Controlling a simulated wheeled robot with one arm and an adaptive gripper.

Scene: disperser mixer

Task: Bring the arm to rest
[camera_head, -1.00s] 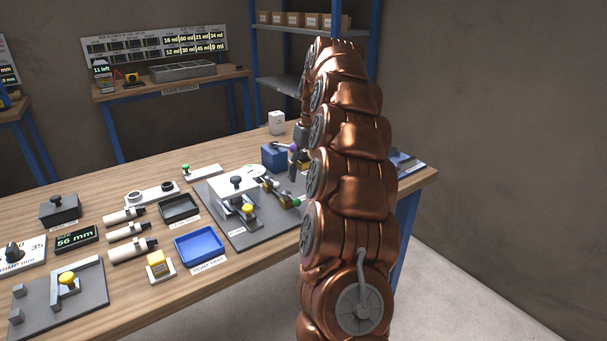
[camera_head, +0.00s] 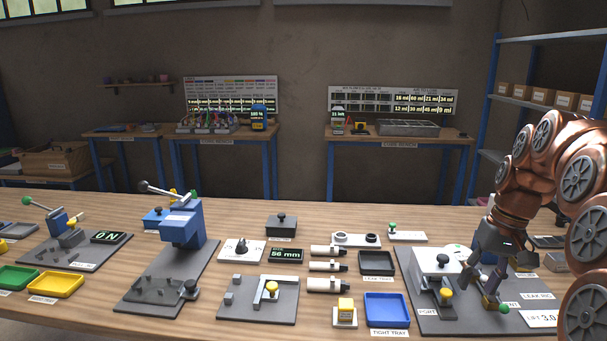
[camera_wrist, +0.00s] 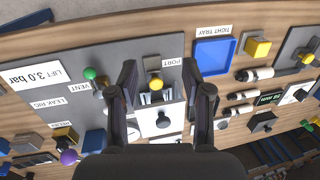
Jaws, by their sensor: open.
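My copper arm comes in from the right of the head view and bends down to the workbench (camera_head: 260,240). My gripper (camera_head: 480,280) points down over the leak rig at the bench's right side. In the wrist view, my gripper (camera_wrist: 162,80) has its two dark fingers spread apart with nothing held between them. The white rig block with its black knob (camera_wrist: 163,121) and the yellow knob (camera_wrist: 156,84) show in the gap between the fingers. I cannot tell whether the fingers touch the rig.
A blue tray (camera_head: 386,309) labelled tight tray lies left of the rig, with a black tray (camera_head: 377,263) behind it. A blue-framed shelf (camera_head: 540,100) rises behind the arm.

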